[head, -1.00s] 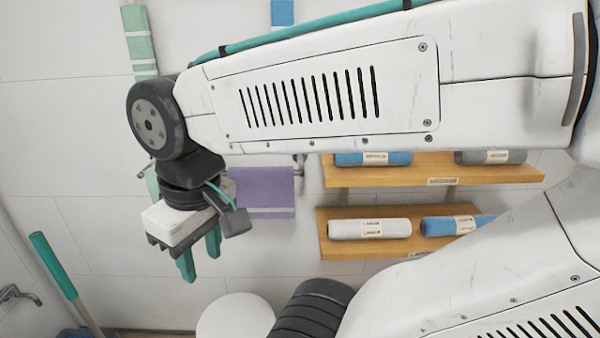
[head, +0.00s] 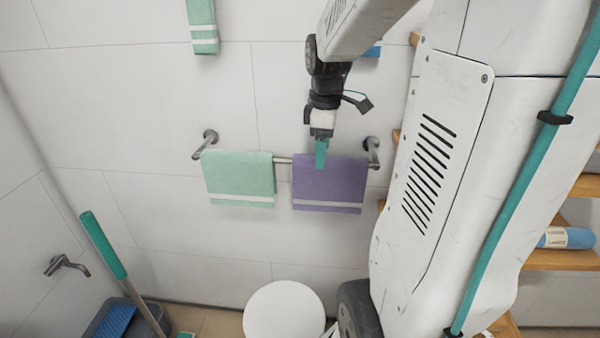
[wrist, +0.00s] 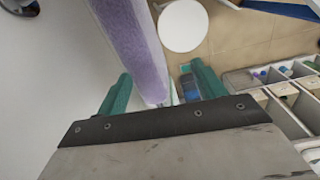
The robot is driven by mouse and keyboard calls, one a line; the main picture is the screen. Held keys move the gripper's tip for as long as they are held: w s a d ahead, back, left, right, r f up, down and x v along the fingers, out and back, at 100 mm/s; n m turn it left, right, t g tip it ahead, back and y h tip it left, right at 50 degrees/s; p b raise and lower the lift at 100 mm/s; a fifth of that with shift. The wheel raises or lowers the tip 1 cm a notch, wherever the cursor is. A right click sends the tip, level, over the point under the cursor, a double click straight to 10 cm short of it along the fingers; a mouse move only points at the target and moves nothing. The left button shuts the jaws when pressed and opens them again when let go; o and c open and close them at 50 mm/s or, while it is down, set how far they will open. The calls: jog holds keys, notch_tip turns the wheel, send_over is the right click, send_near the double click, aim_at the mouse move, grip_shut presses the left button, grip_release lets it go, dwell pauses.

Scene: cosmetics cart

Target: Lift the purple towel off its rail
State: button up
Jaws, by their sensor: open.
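The purple towel (head: 328,185) hangs folded over the right part of a metal wall rail (head: 283,160), with a pale stripe near its lower edge. My gripper (head: 321,162) is at the towel's top edge in the head view, fingers pointing down. In the wrist view the open green fingers (wrist: 158,92) stand apart, with the purple towel (wrist: 132,45) extending between and beyond them. I cannot tell whether either finger touches the cloth. The rail under the towel is hidden.
A mint towel (head: 238,178) hangs on the same rail to the left. A round white stool (head: 284,311) stands below. Wooden shelves (head: 560,258) with rolled towels are at the right, partly behind my arm. A green-handled mop (head: 103,246) leans at the left.

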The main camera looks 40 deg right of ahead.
aim_at(331, 172)
jog(key=d, duration=0.1)
jog(key=d+f, duration=0.1)
jog(key=d, duration=0.1)
jog(key=shift+w+d+f+n, duration=0.2)
jog(key=shift+w+n, duration=0.05)
jog(key=shift+n, duration=0.15)
jog(key=shift+d+f, duration=0.2)
jog(key=shift+f, duration=0.1)
notch_tip(331, 172, down, 7)
jog(key=shift+d+f, duration=0.15)
jog(key=shift+f, duration=0.05)
jog(key=c, duration=1.1)
